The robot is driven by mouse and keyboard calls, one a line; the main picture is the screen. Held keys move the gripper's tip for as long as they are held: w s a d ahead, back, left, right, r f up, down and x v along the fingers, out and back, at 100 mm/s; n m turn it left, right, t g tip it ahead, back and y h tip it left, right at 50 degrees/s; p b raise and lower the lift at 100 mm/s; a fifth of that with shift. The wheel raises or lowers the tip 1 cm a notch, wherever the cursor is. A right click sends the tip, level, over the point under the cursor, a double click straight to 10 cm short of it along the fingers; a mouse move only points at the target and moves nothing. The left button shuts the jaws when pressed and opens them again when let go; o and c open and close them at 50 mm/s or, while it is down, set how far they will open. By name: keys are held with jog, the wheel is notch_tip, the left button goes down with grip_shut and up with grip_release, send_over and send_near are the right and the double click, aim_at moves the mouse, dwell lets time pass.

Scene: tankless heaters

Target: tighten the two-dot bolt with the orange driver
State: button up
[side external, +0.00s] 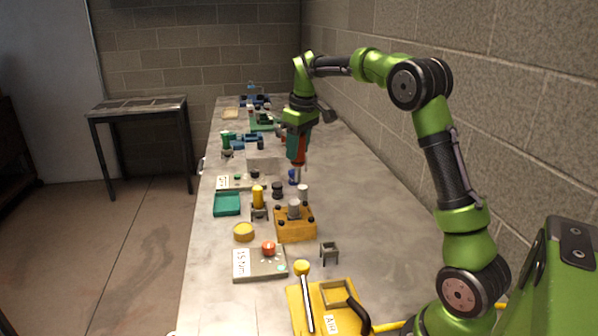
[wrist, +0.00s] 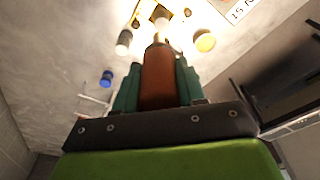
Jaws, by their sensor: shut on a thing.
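My gripper (side external: 298,146) is shut on the orange driver (side external: 296,157) and holds it upright above the bench, tip down. In the wrist view the driver's orange-brown handle (wrist: 157,80) sits between the teal fingers of my gripper (wrist: 157,85). The driver's shaft shows below the handle in the side view, beyond the orange block (side external: 296,229). The block carries a grey cylinder (side external: 294,208) and several dark bolts at its corners. Part of the block also shows at the top of the wrist view (wrist: 174,6). Dot marks are too small to read, so I cannot tell which bolt has two dots.
A yellow driver (side external: 258,196) stands in a holder left of the block. An empty stand (side external: 329,249) is to the right. A red-button box (side external: 260,264), a teal tray (side external: 227,204) and a yellow board (side external: 300,314) lie nearby. The bench's right side is clear along the wall.

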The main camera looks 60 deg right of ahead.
jog(key=s+f, duration=0.4)
jog(key=f, duration=0.5)
jog(key=shift+s+a, duration=0.25)
jog(key=shift+s, duration=0.05)
jog(key=shift+f, duration=0.65)
dwell(2.7)
notch_tip(320, 180, up, 7)
jog(key=shift+r, duration=0.15)
dwell(0.8)
